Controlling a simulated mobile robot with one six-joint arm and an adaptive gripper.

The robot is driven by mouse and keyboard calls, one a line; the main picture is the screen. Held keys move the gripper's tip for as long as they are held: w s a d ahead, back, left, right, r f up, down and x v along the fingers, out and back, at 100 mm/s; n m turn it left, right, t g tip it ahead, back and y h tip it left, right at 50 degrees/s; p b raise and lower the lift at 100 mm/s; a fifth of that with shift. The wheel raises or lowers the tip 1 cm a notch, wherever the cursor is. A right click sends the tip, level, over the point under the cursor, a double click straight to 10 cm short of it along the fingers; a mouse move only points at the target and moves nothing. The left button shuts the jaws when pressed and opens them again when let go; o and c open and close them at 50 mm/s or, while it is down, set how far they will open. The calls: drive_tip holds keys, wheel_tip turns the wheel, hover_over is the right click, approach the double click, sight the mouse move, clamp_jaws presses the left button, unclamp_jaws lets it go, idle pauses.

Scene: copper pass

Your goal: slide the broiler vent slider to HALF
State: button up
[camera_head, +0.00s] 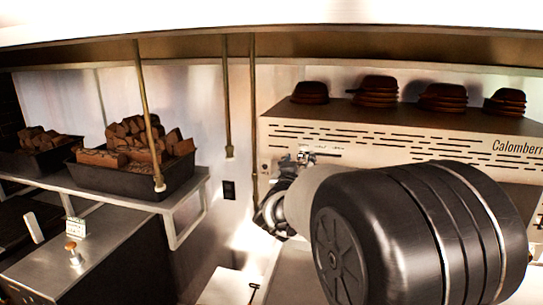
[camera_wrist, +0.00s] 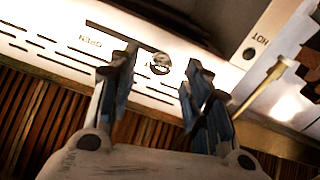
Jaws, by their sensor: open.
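The broiler vent slider (camera_wrist: 162,64) shows in the wrist view as a small round metal knob on a pale panel, at the right end of a dark slot (camera_wrist: 108,27). The word OPEN is printed beside the slot's left part. No HALF mark can be read; my fingers cover part of the panel. My gripper (camera_wrist: 160,68) is open, with one blue-grey finger on each side of the knob in the picture. I cannot tell whether a finger touches it. In the head view my gripper (camera_head: 303,157) is at the left front of the broiler (camera_head: 365,142), and the slider is hidden.
Several stacks of dark dishes (camera_head: 377,92) stand on the broiler. Left of it, a shelf (camera_head: 190,190) bears black trays (camera_head: 120,182) of brown blocks. Thin rods (camera_head: 228,105) hang between. The wrist view shows a HOT label (camera_wrist: 257,46) and a brass rod (camera_wrist: 262,84) to the right.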

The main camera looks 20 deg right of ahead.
sight(301, 159)
drive_tip(key=x, duration=0.5)
drive_tip(key=shift+a, duration=0.1)
clamp_jaws()
idle(0.5)
drive_tip(key=s+d, duration=0.1)
drive_tip(key=s+d+b, duration=0.1)
drive_tip(key=d, duration=0.1)
drive_tip(key=s+d+b, duration=0.1)
drive_tip(key=shift+d, duration=0.25)
drive_tip(key=shift+w+a, duration=0.1)
drive_tip(key=shift+a, duration=0.1)
unclamp_jaws()
